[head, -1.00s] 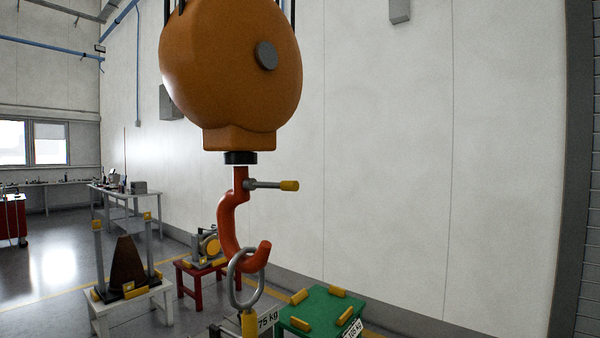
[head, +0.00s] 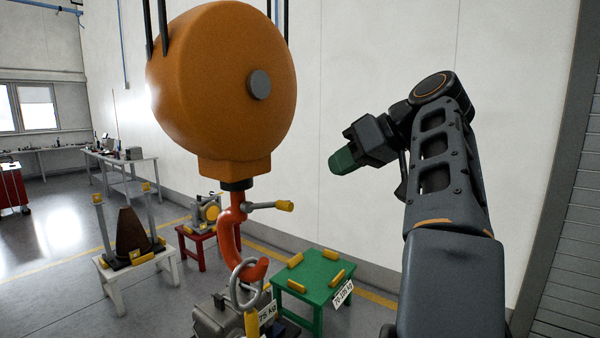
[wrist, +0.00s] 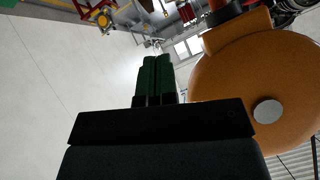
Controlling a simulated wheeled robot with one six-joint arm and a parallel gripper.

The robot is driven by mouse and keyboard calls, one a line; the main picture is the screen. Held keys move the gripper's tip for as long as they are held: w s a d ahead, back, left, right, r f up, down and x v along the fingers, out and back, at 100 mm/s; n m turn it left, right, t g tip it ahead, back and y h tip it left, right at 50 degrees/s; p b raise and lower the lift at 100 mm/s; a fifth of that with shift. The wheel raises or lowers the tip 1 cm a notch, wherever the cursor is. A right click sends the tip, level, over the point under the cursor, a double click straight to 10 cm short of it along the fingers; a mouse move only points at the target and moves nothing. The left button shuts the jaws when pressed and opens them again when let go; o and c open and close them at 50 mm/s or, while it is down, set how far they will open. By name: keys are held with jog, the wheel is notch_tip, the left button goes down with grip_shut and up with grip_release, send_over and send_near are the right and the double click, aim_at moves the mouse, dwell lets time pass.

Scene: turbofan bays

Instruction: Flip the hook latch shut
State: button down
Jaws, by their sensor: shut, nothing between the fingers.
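The red hook (head: 228,238) hangs under the orange hoist block (head: 222,95) in the head view. Its latch (head: 262,206) is a grey bar with a yellow tip (head: 285,206). The latch sticks out to the right from the hook's shank, away from the hook's mouth. A grey ring (head: 239,284) hangs in the bend of the hook. My gripper (head: 342,160) is up and to the right of the latch, apart from it. Its green fingers (wrist: 155,77) are shut and empty in the wrist view. The hook and latch cannot be made out in the wrist view.
A grey load with a weight label stands below the hook. A green stand (head: 312,277) with yellow blocks is right of it. A red stand (head: 197,240) and a white stand (head: 136,270) are at left. The pale wall behind my gripper is bare.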

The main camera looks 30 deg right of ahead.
aim_at(274, 206)
jog(key=r, duration=0.1)
jog(key=s+r+n, duration=0.1)
jog(key=r, duration=0.1)
jog(key=shift+s+d+r, duration=0.15)
jog(key=shift+s, duration=0.2)
jog(key=s+f+x, duration=0.1)
jog(key=f+x, duration=0.1)
jog(key=x, duration=1.1)
jog(key=shift+s, duration=0.3)
